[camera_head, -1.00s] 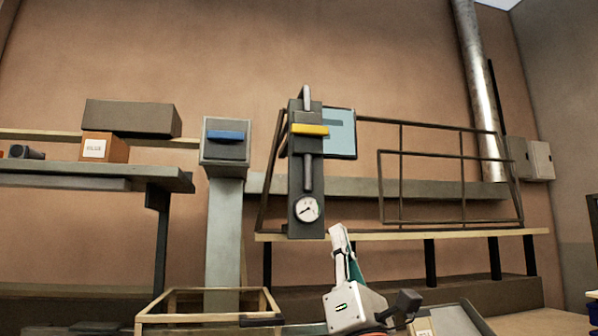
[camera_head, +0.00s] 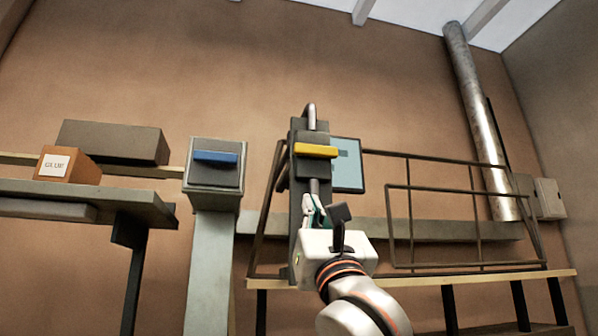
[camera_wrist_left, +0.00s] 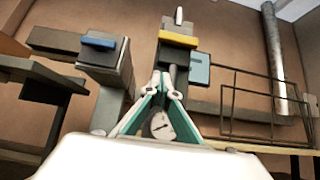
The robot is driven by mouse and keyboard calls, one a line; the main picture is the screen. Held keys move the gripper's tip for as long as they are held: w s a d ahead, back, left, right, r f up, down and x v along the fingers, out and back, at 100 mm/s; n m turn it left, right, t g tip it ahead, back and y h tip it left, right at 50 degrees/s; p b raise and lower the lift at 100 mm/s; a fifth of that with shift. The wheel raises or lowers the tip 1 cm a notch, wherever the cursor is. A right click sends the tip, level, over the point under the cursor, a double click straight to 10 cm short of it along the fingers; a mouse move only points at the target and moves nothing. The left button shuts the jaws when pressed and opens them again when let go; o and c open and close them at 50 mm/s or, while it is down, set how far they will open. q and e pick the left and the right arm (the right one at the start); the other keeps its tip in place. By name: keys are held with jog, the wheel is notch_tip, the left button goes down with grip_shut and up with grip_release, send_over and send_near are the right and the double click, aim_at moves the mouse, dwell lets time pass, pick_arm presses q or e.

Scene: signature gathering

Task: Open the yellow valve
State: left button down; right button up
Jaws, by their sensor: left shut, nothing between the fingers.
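The yellow valve handle (camera_head: 316,151) is a bar lying crosswise on a dark upright panel (camera_head: 296,220) with a grey pipe. It also shows in the left wrist view (camera_wrist_left: 179,38). My left gripper (camera_head: 313,203) is in front of the panel, below the yellow handle and apart from it. In the left wrist view its green and white fingers (camera_wrist_left: 161,76) meet at the tips, shut with nothing between them, below the handle in the picture. The round gauge (camera_wrist_left: 161,126) shows between the fingers there; my gripper hides it in the head view. My right gripper is not in view.
A blue handle (camera_head: 216,157) sits on a grey box on a post to the left. A shelf (camera_head: 90,200) with an orange box (camera_head: 68,165) is farther left. A light blue screen (camera_head: 347,170) is just right of the panel, with a metal railing (camera_head: 440,187) beyond it.

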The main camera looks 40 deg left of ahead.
aim_at(314, 154)
pick_arm(q)
jog(key=shift+r, duration=0.1)
dwell(0.3)
jog(key=x, duration=1)
jog(key=shift+a+r+p, duration=0.1)
jog(key=shift+r+p, duration=0.1)
jog(key=shift+p, duration=0.1)
notch_tip(314, 154, up, 2)
jog(key=shift+r, duration=0.85)
